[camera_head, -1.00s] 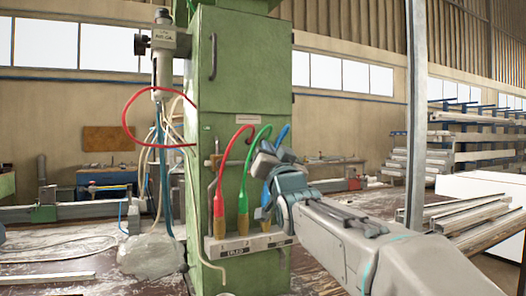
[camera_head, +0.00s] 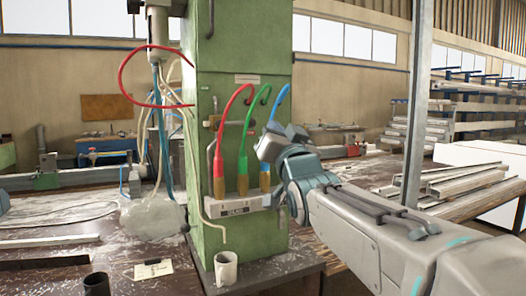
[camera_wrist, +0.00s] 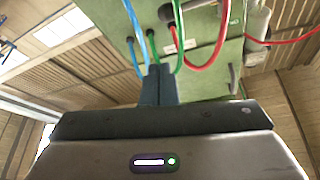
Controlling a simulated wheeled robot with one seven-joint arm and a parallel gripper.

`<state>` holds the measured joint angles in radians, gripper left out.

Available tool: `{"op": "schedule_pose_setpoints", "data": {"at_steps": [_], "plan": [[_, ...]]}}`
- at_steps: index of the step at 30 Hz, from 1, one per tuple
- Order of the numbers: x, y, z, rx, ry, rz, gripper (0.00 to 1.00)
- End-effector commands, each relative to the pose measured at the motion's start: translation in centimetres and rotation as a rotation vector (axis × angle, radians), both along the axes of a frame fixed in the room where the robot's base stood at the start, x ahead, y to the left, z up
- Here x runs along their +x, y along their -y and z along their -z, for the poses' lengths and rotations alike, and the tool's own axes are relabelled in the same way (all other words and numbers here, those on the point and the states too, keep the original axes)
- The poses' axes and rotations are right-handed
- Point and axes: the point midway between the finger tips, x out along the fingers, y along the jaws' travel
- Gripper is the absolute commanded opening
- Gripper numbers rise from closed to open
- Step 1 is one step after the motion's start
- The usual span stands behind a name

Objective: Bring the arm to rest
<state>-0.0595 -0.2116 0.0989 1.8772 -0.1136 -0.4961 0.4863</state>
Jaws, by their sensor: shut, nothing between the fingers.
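My gripper (camera_head: 268,148) is raised in front of the right side of the green machine column (camera_head: 240,60), beside the blue hose. In the wrist view its two dark fingers (camera_wrist: 158,85) are together, with nothing seen between them. The arm reaches in from the lower right. Red (camera_head: 219,165), green (camera_head: 243,160) and blue (camera_head: 277,108) hoses with brass-coloured ends hang on a grey holder (camera_head: 235,207) on the column. The blue one is partly hidden behind my gripper.
A grey metal post (camera_head: 417,110) rises to the right of the column. Metal profiles (camera_head: 450,180) lie at the right.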

Motion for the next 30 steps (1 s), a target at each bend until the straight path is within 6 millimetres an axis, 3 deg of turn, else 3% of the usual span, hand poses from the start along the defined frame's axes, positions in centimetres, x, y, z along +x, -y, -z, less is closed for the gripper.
{"op": "schedule_pose_setpoints", "data": {"at_steps": [4,8,14,18,24,27,30], "plan": [[0.0,1.7,2.9,-0.078,-0.214,0.064,0.00],[-1.6,3.9,8.2,-0.177,-0.493,0.122,0.00],[-7.7,7.1,16.3,-0.324,-0.932,0.152,0.00],[-14.1,8.6,20.9,-0.413,-1.230,0.123,0.00],[-22.2,9.6,24.5,-0.490,-1.540,0.045,0.00],[-24.4,9.7,25.3,-0.508,-1.617,0.017,0.00],[-25.4,9.8,25.7,-0.516,-1.651,0.004,0.00]]}}
